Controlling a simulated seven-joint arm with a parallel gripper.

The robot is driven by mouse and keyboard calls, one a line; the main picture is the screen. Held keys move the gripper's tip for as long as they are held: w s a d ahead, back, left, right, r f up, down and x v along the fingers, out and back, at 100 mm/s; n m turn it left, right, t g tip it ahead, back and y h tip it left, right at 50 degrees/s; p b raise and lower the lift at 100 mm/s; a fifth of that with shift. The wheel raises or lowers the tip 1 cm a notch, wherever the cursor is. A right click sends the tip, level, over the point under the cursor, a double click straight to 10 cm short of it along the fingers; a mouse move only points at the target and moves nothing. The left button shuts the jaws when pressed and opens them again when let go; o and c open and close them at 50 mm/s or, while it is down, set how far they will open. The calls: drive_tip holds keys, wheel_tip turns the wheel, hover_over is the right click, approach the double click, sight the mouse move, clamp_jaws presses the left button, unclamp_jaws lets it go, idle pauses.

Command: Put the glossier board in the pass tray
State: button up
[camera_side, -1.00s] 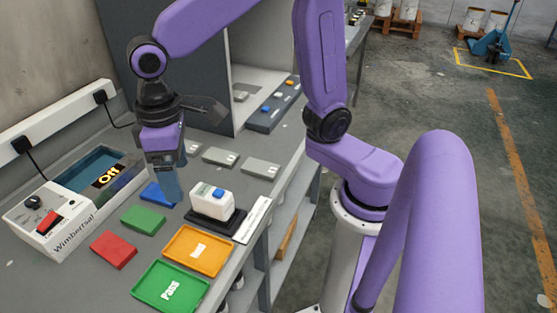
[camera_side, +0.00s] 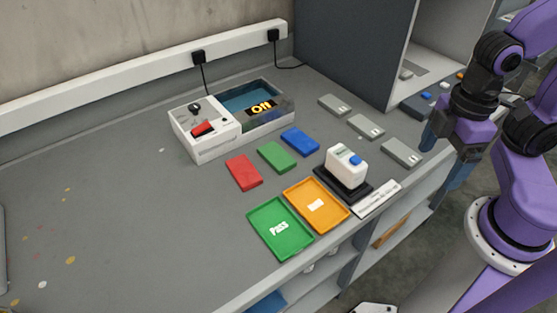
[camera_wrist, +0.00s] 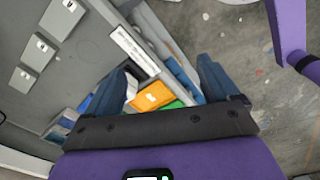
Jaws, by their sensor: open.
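A red board (camera_side: 244,172), a green board (camera_side: 277,157) and a blue board (camera_side: 300,141) lie flat in a row on the bench. Three grey plates (camera_side: 366,127) with small white marks lie farther right; they also show in the wrist view (camera_wrist: 38,48). I cannot tell which board is glossier. The green tray marked Pass (camera_side: 265,215) is at the bench's front, empty, beside an orange tray (camera_side: 332,222) with a white label. My gripper (camera_side: 445,155) is open and empty at the bench's right edge, apart from the boards. Its spread fingers show in the wrist view (camera_wrist: 162,68).
A white meter (camera_side: 345,160) with a blue button stands on a dark base by the orange tray. A white box (camera_side: 205,130) with a red switch and an Off sign stands at the back. A grey cabinet (camera_side: 345,45) rises behind. The bench's left side is free.

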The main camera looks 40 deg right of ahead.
drive_tip(key=r+m, duration=0.1)
drive_tip(key=m, duration=1.3)
hover_over(244, 171)
wheel_tip(244, 171, down, 11)
drive_tip(key=shift+s+d+f, duration=0.1)
drive_tip(key=shift+d+f, duration=0.05)
drive_tip(key=shift+f, duration=2.8)
drive_tip(key=c, duration=1.2)
drive_tip(key=shift+r, duration=0.1)
drive_tip(key=shift+c, duration=0.2)
